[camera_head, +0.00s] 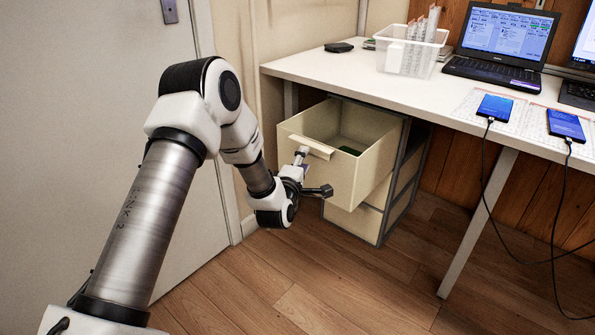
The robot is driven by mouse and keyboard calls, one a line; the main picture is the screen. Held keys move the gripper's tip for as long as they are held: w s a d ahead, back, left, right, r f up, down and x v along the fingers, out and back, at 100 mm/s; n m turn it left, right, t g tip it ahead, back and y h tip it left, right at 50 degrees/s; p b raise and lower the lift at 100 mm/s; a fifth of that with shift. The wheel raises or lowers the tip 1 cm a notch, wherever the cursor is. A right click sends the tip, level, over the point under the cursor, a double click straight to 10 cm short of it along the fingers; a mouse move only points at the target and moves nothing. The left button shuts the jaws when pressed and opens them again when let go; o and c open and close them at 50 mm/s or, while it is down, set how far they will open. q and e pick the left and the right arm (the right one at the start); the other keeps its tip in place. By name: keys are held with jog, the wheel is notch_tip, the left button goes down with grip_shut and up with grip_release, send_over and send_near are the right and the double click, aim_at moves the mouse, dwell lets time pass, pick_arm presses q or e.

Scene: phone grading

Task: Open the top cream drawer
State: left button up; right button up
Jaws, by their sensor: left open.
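The top cream drawer (350,178) is pulled well out of its cabinet under the white desk, and I can see into its open top. Its pale bar handle (311,147) runs along the upper front face. A small dark green thing (349,151) lies inside. My left gripper (312,171) is open just in front of the drawer front, below the handle. One finger is up close to the handle; I cannot tell whether it touches. My right gripper is not in view.
A lower cream drawer (354,222) is closed beneath. The white desk (350,66) overhangs the cabinet and bears a clear bin (407,58), a laptop (500,45) and two cabled phones. Cables hang at the right. A white door stands left; the wooden floor in front is clear.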

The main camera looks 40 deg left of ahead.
pick_arm(q)
jog(key=v, duration=0.6)
jog(key=shift+s, duration=0.35)
jog(key=shift+d, duration=0.1)
jog(key=s+d+f+m+g+h, duration=0.25)
jog(key=s+d+f, duration=0.2)
jog(key=f, duration=0.35)
jog(key=s+d+f+m+g+h, duration=0.1)
jog(key=s+d+f+m+g, duration=0.3)
jog(key=f, duration=0.4)
jog(key=s+d+f+m+g+h, duration=0.2)
jog(key=s+d+f, duration=0.2)
jog(key=s+f, duration=0.3)
jog(key=s+d+f+m+g, duration=0.1)
jog(key=s+f+m+g, duration=0.1)
jog(key=s+m+g, duration=0.3)
jog(key=s+d+f+m+g, duration=0.1)
jog(key=s+f+m, duration=0.2)
jog(key=s, duration=0.5)
jog(key=s+d+f+m+g, duration=0.1)
jog(key=s+f+m+g, duration=0.1)
jog(key=s+m+g, duration=0.3)
notch_tip(320, 180, up, 35)
jog(key=s+t+p, duration=0.1)
jog(key=t+p, duration=0.1)
jog(key=p, duration=3.2)
jog(key=shift+s+f+p, duration=0.25)
jog(key=shift+p, duration=0.05)
